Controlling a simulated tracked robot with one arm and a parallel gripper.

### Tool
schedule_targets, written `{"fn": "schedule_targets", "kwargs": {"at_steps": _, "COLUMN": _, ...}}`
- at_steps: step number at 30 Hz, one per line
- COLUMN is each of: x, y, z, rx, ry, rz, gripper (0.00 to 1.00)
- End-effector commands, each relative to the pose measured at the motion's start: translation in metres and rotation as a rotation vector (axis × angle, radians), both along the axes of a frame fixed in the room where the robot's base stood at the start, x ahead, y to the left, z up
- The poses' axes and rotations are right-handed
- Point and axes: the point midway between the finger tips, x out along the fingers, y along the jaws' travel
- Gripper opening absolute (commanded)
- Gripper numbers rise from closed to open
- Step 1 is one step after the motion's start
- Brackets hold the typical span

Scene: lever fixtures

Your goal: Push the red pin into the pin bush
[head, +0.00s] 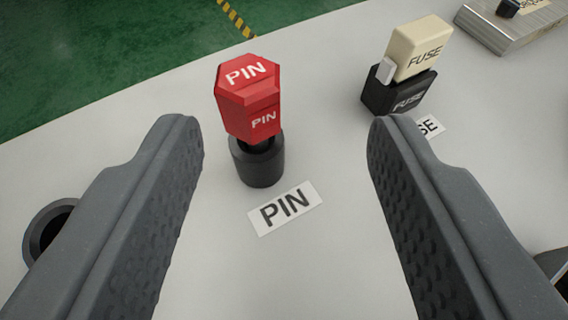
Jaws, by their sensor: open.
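The red pin (250,98) has a hexagonal head marked PIN on its top and side. It stands over the black round pin bush (257,163), with a short dark stem showing between the head and the bush rim. How deep the stem sits in the bush is hidden. My gripper (283,130) is open and empty. One finger is to the left of the pin and the other to the right, both apart from it, with the pin nearer the left finger.
A white PIN label (285,208) lies in front of the bush. A cream fuse (418,48) sits in a black fuse holder (399,92) behind the right finger. A dark ring (45,232) is partly hidden by the left finger. A metal block (512,25) stands at the top right.

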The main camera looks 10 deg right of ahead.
Motion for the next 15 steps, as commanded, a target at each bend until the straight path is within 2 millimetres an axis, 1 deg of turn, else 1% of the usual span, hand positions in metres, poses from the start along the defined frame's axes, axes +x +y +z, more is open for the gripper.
{"fn": "schedule_targets", "kwargs": {"at_steps": 1, "x": -0.009, "y": 0.000, "z": 0.001, "rx": 0.000, "ry": 0.002, "rz": 0.000, "gripper": 0.48}}
{"fn": "schedule_targets", "kwargs": {"at_steps": 9, "x": -0.049, "y": 0.000, "z": 0.005, "rx": 0.000, "ry": 0.002, "rz": 0.000, "gripper": 0.48}}
{"fn": "schedule_targets", "kwargs": {"at_steps": 12, "x": -0.060, "y": 0.001, "z": 0.005, "rx": 0.000, "ry": -0.001, "rz": 0.001, "gripper": 0.48}}
{"fn": "schedule_targets", "kwargs": {"at_steps": 15, "x": -0.060, "y": 0.000, "z": 0.003, "rx": 0.000, "ry": -0.003, "rz": 0.000, "gripper": 0.48}}
